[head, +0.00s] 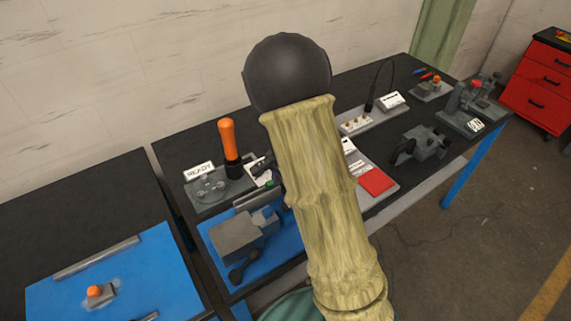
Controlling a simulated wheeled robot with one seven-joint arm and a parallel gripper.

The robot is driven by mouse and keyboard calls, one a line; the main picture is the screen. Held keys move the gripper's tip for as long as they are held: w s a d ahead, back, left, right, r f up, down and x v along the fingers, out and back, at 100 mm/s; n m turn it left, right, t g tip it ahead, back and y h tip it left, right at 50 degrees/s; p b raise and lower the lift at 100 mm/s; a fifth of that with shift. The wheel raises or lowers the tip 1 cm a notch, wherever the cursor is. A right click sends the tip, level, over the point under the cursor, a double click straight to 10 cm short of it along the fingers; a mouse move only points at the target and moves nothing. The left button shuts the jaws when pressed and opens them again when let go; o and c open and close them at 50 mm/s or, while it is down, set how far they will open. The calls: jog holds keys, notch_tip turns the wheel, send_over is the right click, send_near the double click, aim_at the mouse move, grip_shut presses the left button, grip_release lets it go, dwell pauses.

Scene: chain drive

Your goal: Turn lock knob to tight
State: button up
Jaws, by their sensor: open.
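No part in the head view is clearly marked as the lock knob, and I cannot tell which one it is. A grey plate with round discs (209,188) stands at the table's left end, by a READY sign (199,171). An upright orange handle with a black base (229,141) stands beside it. My arm, in a beige sleeve with a dark ball-shaped joint, rises across the middle. My gripper cannot be made out; the arm hides what lies behind it. A small dark shape shows at the sleeve's left edge, too unclear to name.
A grey vise-like block (237,236) sits on a blue mat at the front left. An orange knob (95,291) sits on the left bench's blue mat. A dark clamp (421,146) and a red pad (377,182) lie right of my arm. A red drawer cabinet (539,78) stands far right.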

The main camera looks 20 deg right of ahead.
notch_tip(320, 180, up, 9)
jog(key=shift+r, duration=0.15)
dwell(0.5)
jog(key=s+n+t, duration=0.2)
jog(key=s+n, duration=0.9)
jog(key=s, duration=0.3)
jog(key=shift+d+f+n+t, duration=0.15)
jog(key=shift+f+n+t, duration=0.15)
jog(key=shift+f, duration=0.15)
jog(key=shift+s, duration=0.1)
